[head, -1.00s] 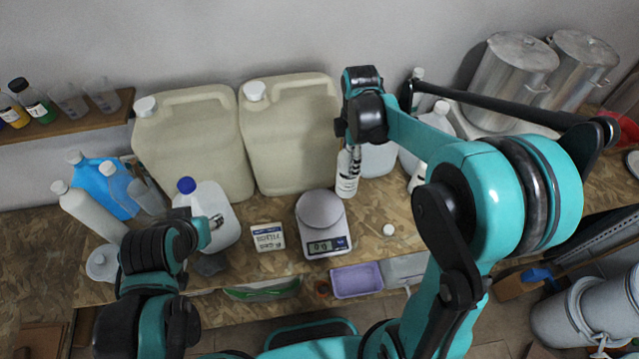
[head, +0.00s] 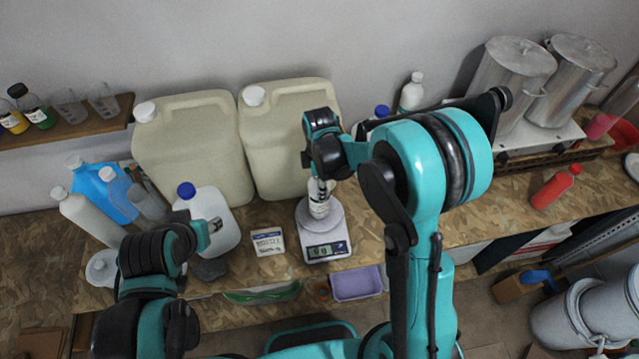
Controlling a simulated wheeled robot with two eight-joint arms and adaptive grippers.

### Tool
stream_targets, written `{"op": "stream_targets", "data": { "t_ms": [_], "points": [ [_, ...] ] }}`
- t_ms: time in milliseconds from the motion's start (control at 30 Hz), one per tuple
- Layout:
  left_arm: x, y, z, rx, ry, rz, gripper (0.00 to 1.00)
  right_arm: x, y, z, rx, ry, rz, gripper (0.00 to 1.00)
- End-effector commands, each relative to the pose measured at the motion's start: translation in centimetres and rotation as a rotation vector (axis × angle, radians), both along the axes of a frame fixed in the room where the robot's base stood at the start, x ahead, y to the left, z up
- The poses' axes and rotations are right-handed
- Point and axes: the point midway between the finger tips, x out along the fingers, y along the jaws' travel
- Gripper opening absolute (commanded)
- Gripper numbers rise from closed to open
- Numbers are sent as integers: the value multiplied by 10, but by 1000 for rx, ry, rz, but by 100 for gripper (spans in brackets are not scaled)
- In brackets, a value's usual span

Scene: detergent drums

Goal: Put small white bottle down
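The small white bottle (head: 319,203) has a dark label and stands roughly upright over the pan of the kitchen scale (head: 338,219). I cannot tell for sure whether its base touches the pan. My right gripper (head: 319,180) is above the bottle with its fingers around the bottle's top, and the arm's wrist hides part of them. The scale's display (head: 322,251) faces the front; its digits are too small to read surely. My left gripper (head: 216,224) is at the left, by the clear jug with a blue cap (head: 207,205); its fingertips are small and partly hidden.
Two large beige canisters (head: 190,150) and (head: 285,135) stand behind the scale. A small labelled box (head: 268,241) is left of the scale. A purple tray (head: 356,284) is at the front edge. Steel pots (head: 510,80) and a red bottle (head: 556,187) are at right.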

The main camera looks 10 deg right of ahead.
Motion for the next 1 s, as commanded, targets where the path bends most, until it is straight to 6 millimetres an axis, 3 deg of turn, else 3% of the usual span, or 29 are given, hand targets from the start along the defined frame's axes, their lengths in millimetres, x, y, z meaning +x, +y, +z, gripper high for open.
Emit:
{"op": "stream_targets", "data": {
  "t_ms": [200,233,300,733,1000],
  "points": [
    [0,0,-5,0,0,0,40,0,0,-4,0,0,0,0],
    [0,0,-5,0,0,0,40,0,0,-4,0,0,0,58],
    [0,0,-4,0,0,0,40,0,0,-3,0,0,0,76],
    [0,0,2,0,0,0,40,0,0,4,0,0,0,76],
    [0,0,2,0,0,0,40,-1,0,58,0,0,0,76]
  ]
}}
